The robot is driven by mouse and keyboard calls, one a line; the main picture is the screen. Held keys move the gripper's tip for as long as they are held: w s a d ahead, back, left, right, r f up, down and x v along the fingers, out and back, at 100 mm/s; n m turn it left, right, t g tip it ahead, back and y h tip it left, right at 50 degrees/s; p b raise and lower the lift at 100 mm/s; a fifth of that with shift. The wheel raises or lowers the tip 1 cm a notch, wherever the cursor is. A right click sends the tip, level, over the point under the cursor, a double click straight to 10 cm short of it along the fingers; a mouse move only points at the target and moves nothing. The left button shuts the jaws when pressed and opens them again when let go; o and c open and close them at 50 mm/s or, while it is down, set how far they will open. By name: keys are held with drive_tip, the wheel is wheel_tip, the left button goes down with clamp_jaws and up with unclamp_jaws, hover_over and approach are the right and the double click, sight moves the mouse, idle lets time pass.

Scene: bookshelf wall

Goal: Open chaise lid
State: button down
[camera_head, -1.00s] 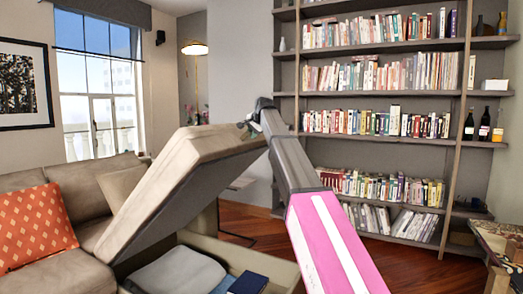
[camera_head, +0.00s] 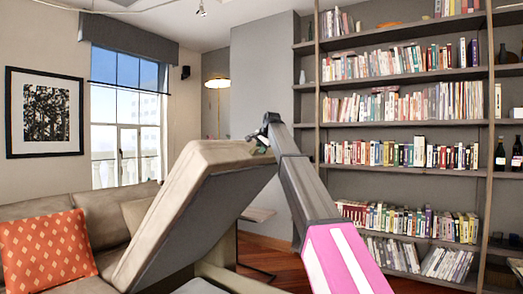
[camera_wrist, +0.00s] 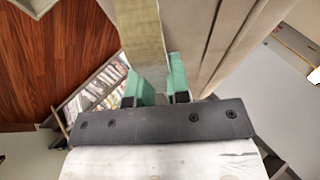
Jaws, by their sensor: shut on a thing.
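The beige chaise lid (camera_head: 195,200) is raised at a steep tilt, with its high end toward the right, over the open storage base (camera_head: 232,274). My gripper (camera_head: 262,147) is at the lid's upper right end, at the end of my grey and pink arm. In the wrist view, the green fingertips (camera_wrist: 160,86) are shut on a thin tan edge panel of the lid (camera_wrist: 150,38), with the lid's beige upholstery (camera_wrist: 205,35) beside it. The fingers are small and partly hidden in the head view.
A sofa with an orange patterned pillow (camera_head: 48,255) is at the left. A tall bookshelf (camera_head: 400,128) full of books stands behind my arm at the right. A small side table (camera_head: 257,214) and a floor lamp (camera_head: 217,84) stand behind the lid. Some wooden floor (camera_head: 262,258) is clear.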

drive_tip(key=c, duration=1.4)
unclamp_jaws()
drive_tip(key=v, duration=1)
drive_tip(key=shift+s+r, duration=0.2)
drive_tip(key=shift+r, duration=0.1)
drive_tip(key=shift+d, duration=0.1)
drive_tip(key=s+d+f+n+g+h, duration=0.1)
drive_tip(key=s+d+f, duration=0.25)
drive_tip(key=f, duration=1.25)
drive_tip(key=s+d+f+n+g+h, duration=0.1)
drive_tip(key=s+d+f, duration=0.25)
drive_tip(key=f, duration=1.25)
drive_tip(key=s+d+f+n+g, duration=0.1)
drive_tip(key=s+d+f+g, duration=0.2)
drive_tip(key=f, duration=1.3)
drive_tip(key=s+d+f+n+g, duration=0.1)
drive_tip(key=s+d+f, duration=0.2)
drive_tip(key=s+f, duration=0.7)
drive_tip(key=s+d+f+n+g+h, duration=0.1)
drive_tip(key=s+d+f, duration=0.3)
drive_tip(key=s+f, duration=0.6)
drive_tip(key=s+d+f+n, duration=0.2)
drive_tip(key=s+d+f, duration=0.1)
drive_tip(key=s+f, duration=0.7)
drive_tip(key=shift+s+d+n+g+h, duration=0.3)
drive_tip(key=shift+d+g+h, duration=0.05)
drive_tip(key=shift+g+h, duration=0.05)
